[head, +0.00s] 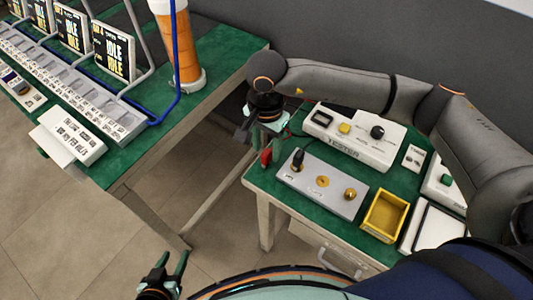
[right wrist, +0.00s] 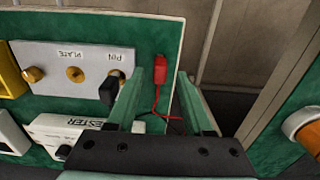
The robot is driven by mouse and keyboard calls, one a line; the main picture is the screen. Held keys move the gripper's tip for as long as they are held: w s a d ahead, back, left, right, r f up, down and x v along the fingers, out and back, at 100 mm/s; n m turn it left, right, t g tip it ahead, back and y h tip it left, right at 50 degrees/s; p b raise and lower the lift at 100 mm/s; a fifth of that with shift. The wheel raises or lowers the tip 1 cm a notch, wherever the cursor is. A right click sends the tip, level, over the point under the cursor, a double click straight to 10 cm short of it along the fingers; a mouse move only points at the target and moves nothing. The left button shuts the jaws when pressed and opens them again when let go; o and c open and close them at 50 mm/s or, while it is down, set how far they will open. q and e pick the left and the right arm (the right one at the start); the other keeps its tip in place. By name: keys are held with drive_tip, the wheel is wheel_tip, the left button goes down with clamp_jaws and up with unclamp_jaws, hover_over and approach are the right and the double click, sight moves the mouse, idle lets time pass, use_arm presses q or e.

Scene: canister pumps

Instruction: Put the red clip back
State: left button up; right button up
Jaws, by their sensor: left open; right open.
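The red clip (head: 266,156) is at the left edge of the small green-topped table, beside the grey plate. In the right wrist view the red clip (right wrist: 164,74) shows with its thin red lead running back between my fingers. My right gripper (head: 268,124) is open above that table edge. Its fingertips (right wrist: 165,85) are on either side of the clip's line; I cannot tell whether they touch it. A black clip (head: 297,160) stands on the post marked PIN. My left gripper (head: 172,270) is open and empty, low over the floor.
The grey plate (head: 325,192) carries brass posts (head: 350,194). Behind it is the white tester box (head: 354,150); a yellow bin (head: 383,214) is to the right. A separate bench (head: 200,92) with pumps and displays stands left, across a floor gap.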

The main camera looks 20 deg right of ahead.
sight(266, 152)
wheel_tip(266, 152, up, 7)
drive_tip(key=shift+r, duration=0.2)
use_arm(q)
drive_tip(key=shift+f, duration=0.2)
use_arm(e)
drive_tip(key=shift+r, duration=0.3)
use_arm(q)
drive_tip(key=shift+d, duration=0.1)
